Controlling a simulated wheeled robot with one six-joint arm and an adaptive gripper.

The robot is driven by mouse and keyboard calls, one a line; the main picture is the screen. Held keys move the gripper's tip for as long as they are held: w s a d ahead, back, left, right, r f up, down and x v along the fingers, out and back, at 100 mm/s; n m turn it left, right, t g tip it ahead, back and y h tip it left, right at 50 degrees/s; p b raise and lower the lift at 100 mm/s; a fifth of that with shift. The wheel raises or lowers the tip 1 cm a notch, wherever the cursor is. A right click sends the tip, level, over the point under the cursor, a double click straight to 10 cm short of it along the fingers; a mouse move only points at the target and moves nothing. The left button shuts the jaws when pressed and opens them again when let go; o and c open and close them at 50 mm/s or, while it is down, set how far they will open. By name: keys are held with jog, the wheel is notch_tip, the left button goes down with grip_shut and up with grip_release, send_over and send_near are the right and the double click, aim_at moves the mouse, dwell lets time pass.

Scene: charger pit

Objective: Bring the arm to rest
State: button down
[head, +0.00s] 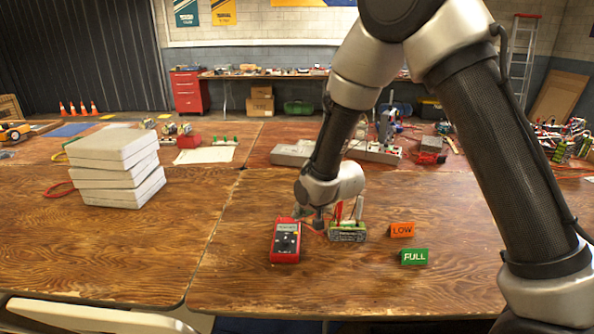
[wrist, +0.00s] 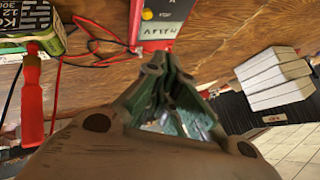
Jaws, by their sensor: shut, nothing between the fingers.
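My arm reaches down from the top right of the head view to the wooden table. My gripper (wrist: 168,68) is shut and empty in the wrist view, its fingertips close to the red meter (wrist: 160,22). In the head view the meter (head: 285,241) lies on the table just left of my gripper (head: 318,222). A battery (head: 347,232) with red probes standing at it is just right of the gripper. The battery also shows in the wrist view (wrist: 28,18), with a red probe handle (wrist: 32,95) below it. I cannot tell whether the gripper touches anything.
An orange LOW sign (head: 402,230) and a green FULL sign (head: 414,257) stand to the right. A stack of white blocks (head: 115,165) is at left. Grey power strips (head: 375,152) and clutter lie behind. The table's front left is clear.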

jog(key=s+d+f, duration=0.1)
jog(key=s+f+n+g+h, duration=0.1)
jog(key=s, duration=0.1)
jog(key=s+d+f+g, duration=0.1)
jog(key=shift+s+d+f+n, duration=0.15)
jog(key=shift+d+f+n, duration=0.2)
jog(key=shift+n, duration=0.05)
jog(key=s, duration=0.1)
jog(key=s+d+g, duration=0.1)
jog(key=s+d+n+h, duration=0.1)
jog(key=shift+f+g, duration=0.25)
jog(key=shift+g, duration=0.05)
jog(key=s+d+r+h, duration=0.1)
jog(key=s+d+r, duration=1)
jog(key=d+r, duration=0.3)
jog(key=s+d+r+m+h, duration=0.1)
jog(key=s+d+r, duration=1.1)
jog(key=d+r, duration=0.3)
jog(key=shift+s+d+t+h, duration=0.3)
jog(key=shift+d+t+h, duration=0.1)
jog(key=shift+d, duration=0.65)
